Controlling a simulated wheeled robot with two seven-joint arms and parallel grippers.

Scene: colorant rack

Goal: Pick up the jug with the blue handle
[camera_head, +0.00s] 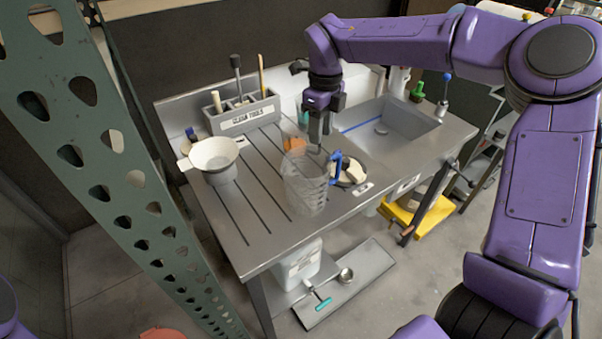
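The clear jug (304,186) stands upright on the metal counter (237,229), near its front edge. Its blue handle (335,164) is on the jug's right side. My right gripper (318,146) points down above and just behind the jug, close to the handle's upper end. Its fingers are small and dark here, so I cannot tell whether they are open or shut, or whether they touch the jug. My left gripper is not in view; only a bit of purple arm shows at the lower left.
A white bowl (213,154) is at the counter's left, before a tool holder (240,117). An orange block (293,143) is behind the jug. A round dish (352,172) is right of the handle. A sink (395,126) is at right. A green perforated post (100,150) stands at left.

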